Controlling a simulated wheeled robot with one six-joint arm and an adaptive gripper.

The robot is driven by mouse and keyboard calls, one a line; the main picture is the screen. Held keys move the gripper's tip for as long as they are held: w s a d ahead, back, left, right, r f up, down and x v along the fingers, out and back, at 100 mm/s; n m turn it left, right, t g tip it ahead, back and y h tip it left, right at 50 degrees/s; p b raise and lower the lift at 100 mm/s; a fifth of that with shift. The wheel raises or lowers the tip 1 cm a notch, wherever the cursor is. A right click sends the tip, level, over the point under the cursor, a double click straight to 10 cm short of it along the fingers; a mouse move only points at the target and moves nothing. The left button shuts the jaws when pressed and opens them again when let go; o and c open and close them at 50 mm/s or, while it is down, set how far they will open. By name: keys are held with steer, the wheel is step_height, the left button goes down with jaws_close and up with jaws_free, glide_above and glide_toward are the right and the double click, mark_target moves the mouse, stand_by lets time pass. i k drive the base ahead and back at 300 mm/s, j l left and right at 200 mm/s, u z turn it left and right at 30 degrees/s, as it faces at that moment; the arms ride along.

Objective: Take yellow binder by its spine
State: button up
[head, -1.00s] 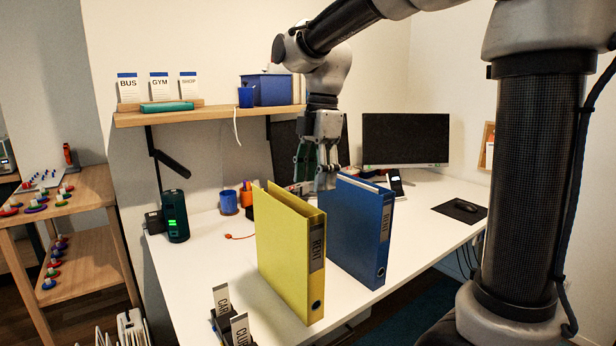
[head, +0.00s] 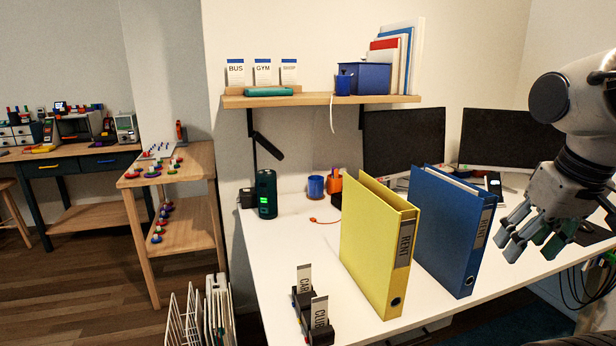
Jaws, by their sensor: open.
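The yellow binder (head: 370,245) stands upright on the white desk, its labelled spine (head: 403,265) turned toward the front right. A blue binder (head: 445,230) stands upright to its right, apart from it, also with a labelled spine. My gripper (head: 522,243) is at the right, beyond the blue binder's spine side in the picture. It points down and to the left. Its fingers are spread and nothing shows between them. It does not touch the yellow binder, and the blue binder lies between them in the picture.
A card holder (head: 312,318) with several cards stands at the desk's front left. A wall shelf (head: 320,100) hangs above the desk. Two monitors stand at the back. A wire rack (head: 190,318) is on the floor at left. Bare desk (head: 290,250) lies left of the yellow binder.

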mark_target(379, 227)
steer(key=k+j, duration=0.1)
steer(key=j, duration=0.3)
steer(key=k+j, duration=0.1)
steer(key=j, duration=0.75)
steer(key=k+z, duration=0.05)
